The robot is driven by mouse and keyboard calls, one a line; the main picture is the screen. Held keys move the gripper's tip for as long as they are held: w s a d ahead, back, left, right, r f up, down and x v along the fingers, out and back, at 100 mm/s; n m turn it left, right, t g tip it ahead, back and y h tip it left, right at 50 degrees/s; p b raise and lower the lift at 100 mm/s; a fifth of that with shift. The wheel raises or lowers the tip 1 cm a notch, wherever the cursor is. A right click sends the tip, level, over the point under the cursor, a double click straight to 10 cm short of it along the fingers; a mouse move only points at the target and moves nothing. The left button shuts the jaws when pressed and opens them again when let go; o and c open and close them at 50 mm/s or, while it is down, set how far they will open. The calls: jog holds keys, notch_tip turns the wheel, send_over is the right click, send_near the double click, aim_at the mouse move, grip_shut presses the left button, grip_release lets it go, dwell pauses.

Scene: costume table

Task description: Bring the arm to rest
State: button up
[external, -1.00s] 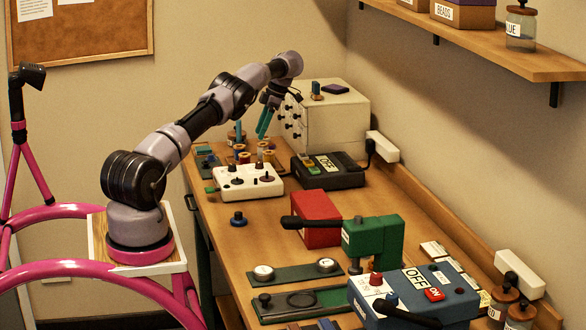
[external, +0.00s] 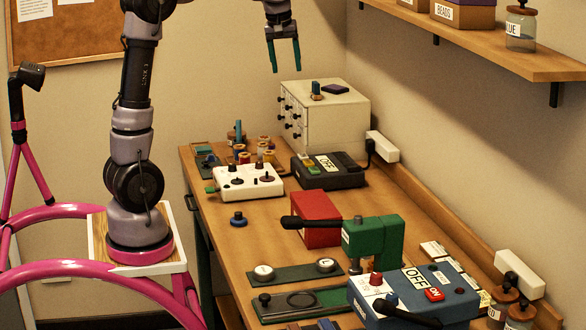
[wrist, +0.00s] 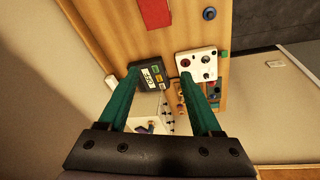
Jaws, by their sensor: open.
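My gripper (external: 286,54) hangs in the air above the far end of the table, fingers pointing down, in the external view. Its teal fingers are apart with nothing between them. In the wrist view the open fingers (wrist: 163,95) frame the work surface far below. My arm stands nearly upright from its base at the left, and its upper part runs out of the top of the external view. The wooden table (external: 248,240) lies to the right of my base.
Below my gripper are a white drawer cabinet (external: 345,112), a black device marked OFF (external: 328,172) and a white control box (external: 247,182). Nearer are a red block (external: 318,218), a green press (external: 375,242) and a blue box (external: 445,293). A shelf (external: 490,48) juts from the right wall.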

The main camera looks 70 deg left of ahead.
jog(key=s+d+f+m+t, duration=0.2)
jog(key=s+d+m, duration=0.7)
jog(key=s+d, duration=0.1)
jog(key=s+d+f+m+t, duration=0.3)
jog(key=s+d+m, duration=0.5)
jog(key=s+d, duration=0.1)
jog(key=shift+s+d+f+m, duration=0.3)
jog(key=shift+s+d+m, duration=0.1)
jog(key=shift+d, duration=0.3)
jog(key=shift+w+a, duration=0.1)
dwell(1.0)
